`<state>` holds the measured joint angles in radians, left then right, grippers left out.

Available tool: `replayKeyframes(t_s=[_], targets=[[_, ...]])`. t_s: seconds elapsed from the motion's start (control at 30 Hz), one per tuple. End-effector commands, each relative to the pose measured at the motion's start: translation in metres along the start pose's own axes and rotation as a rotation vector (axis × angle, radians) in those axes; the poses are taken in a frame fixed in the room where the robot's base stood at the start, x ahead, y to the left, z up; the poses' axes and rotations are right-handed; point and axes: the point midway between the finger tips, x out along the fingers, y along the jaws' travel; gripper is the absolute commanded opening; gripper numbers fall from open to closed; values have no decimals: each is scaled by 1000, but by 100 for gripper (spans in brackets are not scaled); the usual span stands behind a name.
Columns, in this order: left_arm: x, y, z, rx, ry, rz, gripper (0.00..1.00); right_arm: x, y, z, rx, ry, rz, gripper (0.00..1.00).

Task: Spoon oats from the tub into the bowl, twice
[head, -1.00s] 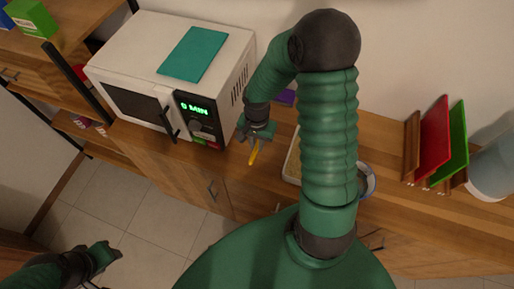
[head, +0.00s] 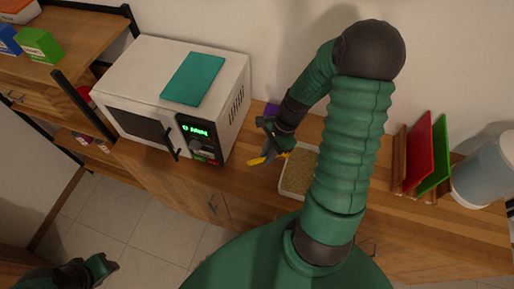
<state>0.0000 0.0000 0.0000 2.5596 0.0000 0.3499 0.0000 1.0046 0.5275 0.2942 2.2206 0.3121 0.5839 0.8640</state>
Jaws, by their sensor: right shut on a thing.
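My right gripper (head: 269,141) is shut on a yellow spoon (head: 262,160), above the counter between the microwave and the tub. The tub (head: 283,190) is a shallow white container filled with tan oats (head: 300,169). It stands on the counter to the right of the spoon, and my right arm hides its right part. The spoon is apart from the oats in the picture, and its contents cannot be made out. No bowl can be made out; my arm covers that part of the counter. My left gripper (head: 101,268) is low at the left, over the floor, away from the counter.
A white microwave (head: 150,125) with a teal board (head: 194,78) on top stands left of the tub. Red (head: 418,155) and green (head: 439,155) boards stand in a rack at right, beside a large translucent container (head: 482,176). A purple item (head: 271,109) lies behind my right gripper.

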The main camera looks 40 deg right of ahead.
Motion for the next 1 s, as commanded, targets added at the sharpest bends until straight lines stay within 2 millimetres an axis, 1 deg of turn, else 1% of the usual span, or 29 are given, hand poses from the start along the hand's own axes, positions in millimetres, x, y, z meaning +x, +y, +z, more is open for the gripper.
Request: replayKeyframes(t_s=[0.03, 0.1, 0.3, 0.4, 0.6, 0.9, 1.0], targets=[[-15, 0, -3, 0, 0, 0, 36, -15, 3, -2, 103, -46, -36, 0], [-23, 0, -5, 0, 0, 0, 36, -25, 3, -8, 232, -106, -95, 0], [-42, 0, -10, 0, -1, 0, 36, -51, 2, -25, 524, -239, -265, 0], [-48, 0, -11, 0, -1, 0, 36, -59, 3, -32, 615, -278, -329, 0], [-50, 0, -12, 0, -1, 0, 36, -66, 3, -40, 689, -309, -388, 0], [-49, 0, -11, 0, -1, 0, 36, -65, 2, -41, 690, -310, -390, 0], [-45, 0, -10, 0, -1, 0, 36, -61, 3, -43, 689, -316, -392, 0]])
